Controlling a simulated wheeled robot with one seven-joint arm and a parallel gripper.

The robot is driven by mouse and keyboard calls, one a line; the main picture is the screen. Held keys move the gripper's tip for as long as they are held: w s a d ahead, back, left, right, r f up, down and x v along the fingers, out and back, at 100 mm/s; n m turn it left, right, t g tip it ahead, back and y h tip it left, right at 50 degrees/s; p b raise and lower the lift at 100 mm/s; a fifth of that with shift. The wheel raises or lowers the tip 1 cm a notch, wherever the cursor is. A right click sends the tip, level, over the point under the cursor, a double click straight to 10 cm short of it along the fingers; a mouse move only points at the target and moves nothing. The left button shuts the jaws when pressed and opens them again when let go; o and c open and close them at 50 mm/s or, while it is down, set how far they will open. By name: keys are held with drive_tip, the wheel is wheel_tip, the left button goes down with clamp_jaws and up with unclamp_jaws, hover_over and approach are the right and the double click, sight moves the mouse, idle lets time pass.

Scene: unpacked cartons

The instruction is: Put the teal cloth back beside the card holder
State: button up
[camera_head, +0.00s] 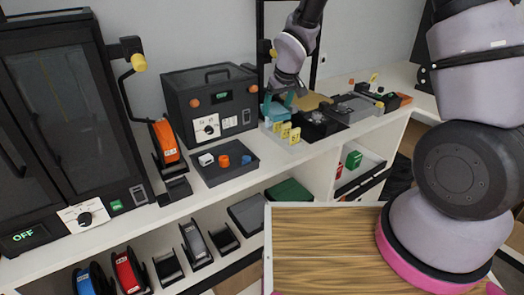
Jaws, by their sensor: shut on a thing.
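The teal cloth (276,113) is a small teal patch near the wall end of the long white counter. My gripper (281,99) reaches down over it from above and is shut on it. The fingers and the cloth overlap in this view, so I cannot tell whether the cloth touches the counter. What looks like the card holder (285,132), with several yellow numbered cards, stands just in front of the cloth, toward the counter's front edge.
A black box (212,98) with a display stands left of my gripper. A dark tray (224,161) with small knobs lies before it. A tan block (311,101) and dark devices (319,123) crowd the right side. Orange (165,142) and other spools stand farther left.

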drive_tip(key=n, duration=0.2)
hover_over(261, 149)
drive_tip(key=s, duration=0.1)
wheel_tip(261, 149, down, 2)
drive_tip(key=shift+y, duration=0.4)
drive_tip(key=f, duration=0.4)
drive_tip(key=shift+d+f, duration=0.35)
drive_tip(key=shift+d, duration=0.05)
drive_tip(key=shift+f, duration=2.4)
drive_tip(key=o, duration=1.3)
drive_tip(key=shift+f, duration=0.15)
